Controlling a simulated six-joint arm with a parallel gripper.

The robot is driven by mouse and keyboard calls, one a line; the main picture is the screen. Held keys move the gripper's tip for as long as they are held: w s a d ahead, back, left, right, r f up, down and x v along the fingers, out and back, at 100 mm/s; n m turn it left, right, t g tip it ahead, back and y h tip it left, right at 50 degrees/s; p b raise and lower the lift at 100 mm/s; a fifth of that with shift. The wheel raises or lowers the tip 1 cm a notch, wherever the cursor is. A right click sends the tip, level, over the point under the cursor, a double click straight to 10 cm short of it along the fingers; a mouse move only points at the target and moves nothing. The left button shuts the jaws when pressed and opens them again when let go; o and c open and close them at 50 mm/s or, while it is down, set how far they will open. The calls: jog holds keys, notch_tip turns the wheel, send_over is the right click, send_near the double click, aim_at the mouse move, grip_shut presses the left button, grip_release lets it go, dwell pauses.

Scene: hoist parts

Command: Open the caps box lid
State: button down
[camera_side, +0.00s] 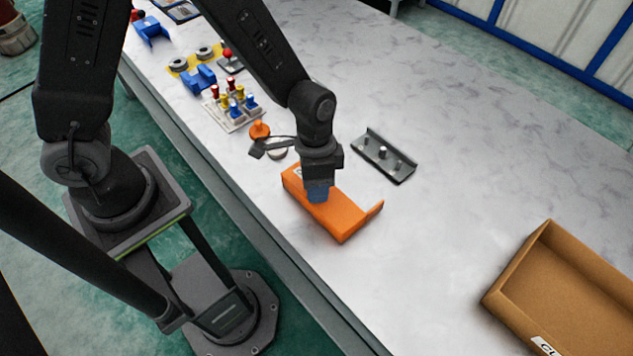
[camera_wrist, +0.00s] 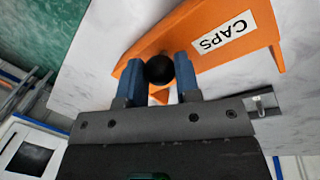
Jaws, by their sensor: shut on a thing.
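The orange caps box (camera_side: 347,220) stands on the table below my gripper (camera_side: 318,192). In the side view the fingers hide the knob and come down over the left half of the box. I cannot clearly tell the lid's edge from the box.
A dark tray with pegs (camera_side: 385,155) lies just behind the box. A cardboard box (camera_side: 519,262) stands at the lower right. The table between the caps box and cardboard box is clear.

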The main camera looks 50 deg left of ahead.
jog(key=shift+w, duration=0.1)
jog(key=w, duration=0.6)
jog(key=c, duration=0.8)
grip_release()
jog(key=shift+s, duration=0.1)
jog(key=r, duration=0.4)
jog(key=w+a+r, duration=0.1)
jog(key=r, duration=0.4)
jog(key=a+r, duration=0.1)
jog(key=r, duration=0.3)
jog(key=shift+w+a+r, duration=0.1)
jog(key=shift+w+r, duration=0.15)
jog(key=shift+r, duration=0.1)
